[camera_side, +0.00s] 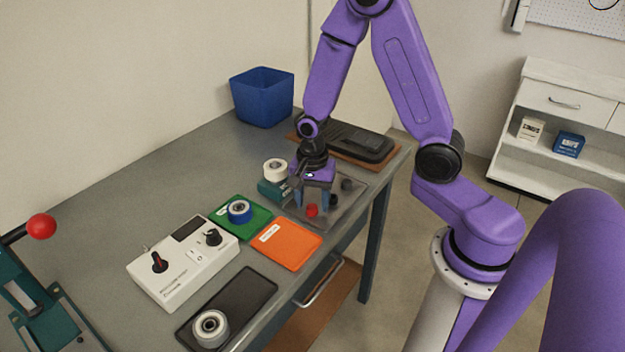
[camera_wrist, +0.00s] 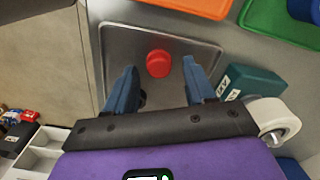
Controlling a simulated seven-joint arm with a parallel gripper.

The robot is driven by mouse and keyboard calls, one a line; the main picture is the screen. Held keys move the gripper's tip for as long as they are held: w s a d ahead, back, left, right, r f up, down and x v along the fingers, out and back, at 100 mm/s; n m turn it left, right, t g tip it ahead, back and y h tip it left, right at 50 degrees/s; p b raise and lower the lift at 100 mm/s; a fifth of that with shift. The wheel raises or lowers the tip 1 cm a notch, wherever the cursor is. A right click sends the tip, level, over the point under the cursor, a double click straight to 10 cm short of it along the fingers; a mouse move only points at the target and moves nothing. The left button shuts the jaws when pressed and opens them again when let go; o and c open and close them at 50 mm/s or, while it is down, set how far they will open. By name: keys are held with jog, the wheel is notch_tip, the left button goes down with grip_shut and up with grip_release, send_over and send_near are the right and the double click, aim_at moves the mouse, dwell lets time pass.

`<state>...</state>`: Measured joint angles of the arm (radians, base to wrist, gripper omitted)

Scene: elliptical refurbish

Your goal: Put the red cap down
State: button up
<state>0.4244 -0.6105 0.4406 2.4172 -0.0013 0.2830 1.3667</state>
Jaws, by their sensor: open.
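The red cap (camera_side: 312,210) sits on the grey metal tray (camera_side: 340,212) near the front edge of the bench. In the wrist view the red cap (camera_wrist: 158,63) lies on the tray (camera_wrist: 112,42), just beyond the fingertips and roughly midway between them. My gripper (camera_side: 315,204) is over the tray, pointing down, with its blue fingers apart. In the wrist view my gripper (camera_wrist: 160,75) is open, with a visible gap between each finger and the cap. Part of the tray is hidden behind the gripper.
An orange mat (camera_side: 287,244) and a green mat (camera_side: 252,222) with a blue roll (camera_side: 239,211) lie left of the tray. A teal box (camera_side: 273,190) and a white roll (camera_side: 275,168) stand close beside the gripper. A dark case (camera_side: 350,140) lies behind.

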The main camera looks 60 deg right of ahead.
aim_at(312, 204)
notch_tip(312, 204, up, 11)
jog(key=s+a+r+n, duration=0.2)
jog(key=s+a+n, duration=0.1)
jog(key=s+n, duration=0.7)
jog(key=s+a+r+n, duration=0.2)
jog(key=s+n, duration=0.8)
jog(key=n, duration=0.6)
jog(key=shift+s+a, duration=0.2)
jog(key=shift+a, duration=0.4)
